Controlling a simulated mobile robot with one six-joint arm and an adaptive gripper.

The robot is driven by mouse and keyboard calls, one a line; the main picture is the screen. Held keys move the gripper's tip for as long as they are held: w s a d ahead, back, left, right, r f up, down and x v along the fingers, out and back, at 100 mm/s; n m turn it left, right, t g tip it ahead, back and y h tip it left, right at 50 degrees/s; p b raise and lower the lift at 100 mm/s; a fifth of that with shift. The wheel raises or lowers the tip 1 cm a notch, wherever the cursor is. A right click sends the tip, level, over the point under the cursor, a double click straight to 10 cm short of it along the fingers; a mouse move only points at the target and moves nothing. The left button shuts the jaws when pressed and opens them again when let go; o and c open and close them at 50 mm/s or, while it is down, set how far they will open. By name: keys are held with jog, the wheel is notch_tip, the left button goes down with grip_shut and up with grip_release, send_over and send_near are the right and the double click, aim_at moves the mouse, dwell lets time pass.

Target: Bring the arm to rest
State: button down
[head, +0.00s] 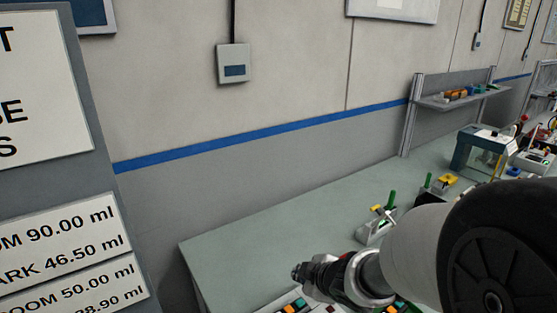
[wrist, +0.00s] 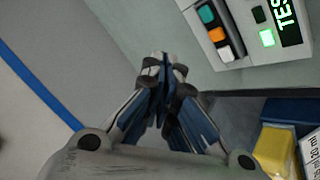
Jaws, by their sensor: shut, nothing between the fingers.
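My gripper (head: 299,272) is at the end of my arm, low in the middle of the head view, pointing left above the grey-green bench (head: 235,250). In the wrist view my gripper (wrist: 164,60) has its two fingers together, with nothing between them. The arm comes in from the lower right of the head view and hides part of the bench behind it.
A module (wrist: 235,35) with coloured buttons and a lit green display lies on the bench near the fingers. Blue (wrist: 290,112) and yellow (wrist: 273,150) blocks are at lower right. A signboard (head: 85,185) stands left; a shelf (head: 455,100) stands at the back right.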

jog(key=s+d+r+m+h, duration=0.4)
jog(key=d+r+m, duration=0.1)
jog(key=d+r, duration=0.25)
jog(key=s+r+m+g, duration=0.1)
jog(key=s+m, duration=0.3)
jog(key=s, duration=0.7)
jog(key=s+r+m+g, duration=0.2)
jog(key=s+m, duration=0.3)
jog(key=s, duration=0.6)
jog(key=shift+s+d+r+m+g+y, duration=0.2)
jog(key=shift+s+d+m+g+y, duration=0.1)
jog(key=shift+s+y, duration=0.1)
